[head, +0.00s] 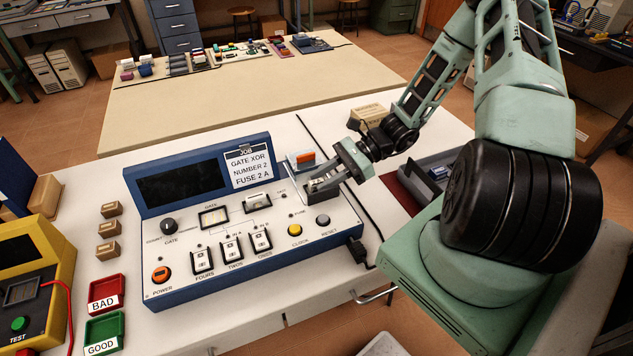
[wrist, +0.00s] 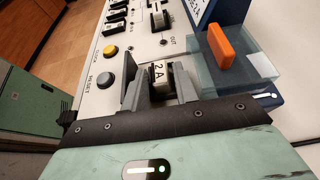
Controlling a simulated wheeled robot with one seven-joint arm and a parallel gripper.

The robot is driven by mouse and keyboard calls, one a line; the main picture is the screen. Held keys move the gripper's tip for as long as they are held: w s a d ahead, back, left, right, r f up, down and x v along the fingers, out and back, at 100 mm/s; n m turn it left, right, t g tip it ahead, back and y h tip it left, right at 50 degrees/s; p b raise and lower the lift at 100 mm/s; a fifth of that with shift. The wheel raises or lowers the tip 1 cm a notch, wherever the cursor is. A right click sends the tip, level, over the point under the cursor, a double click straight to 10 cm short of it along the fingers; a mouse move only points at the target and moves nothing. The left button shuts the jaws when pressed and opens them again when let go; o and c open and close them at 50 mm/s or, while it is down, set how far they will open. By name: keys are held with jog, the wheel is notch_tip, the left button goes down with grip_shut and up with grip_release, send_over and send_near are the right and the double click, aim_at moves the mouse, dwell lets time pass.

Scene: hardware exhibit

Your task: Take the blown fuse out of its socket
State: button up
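The fuse (wrist: 157,75) shows in the wrist view as a small block with a pale label reading "2 A". It stands between the two fingers of my gripper (wrist: 160,88), one finger on each side. I cannot tell whether the fingers press on it. In the head view my gripper (head: 318,183) is low over the right part of the blue-edged panel (head: 225,270) and hides the fuse. A card (head: 247,166) on the panel reads "GATE XOR NUMBER 2 FUSE 2 A".
A yellow clock button (head: 295,230) and a grey reset button (head: 322,221) sit near my gripper. An orange piece (wrist: 222,45) in a clear holder stands close by. A red BAD tray (head: 106,290), a green GOOD tray (head: 104,333) and a yellow tester (head: 55,262) stand left.

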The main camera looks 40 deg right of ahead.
jog(key=shift+a, duration=0.15)
grip_shut()
jog(key=shift+r, duration=0.1)
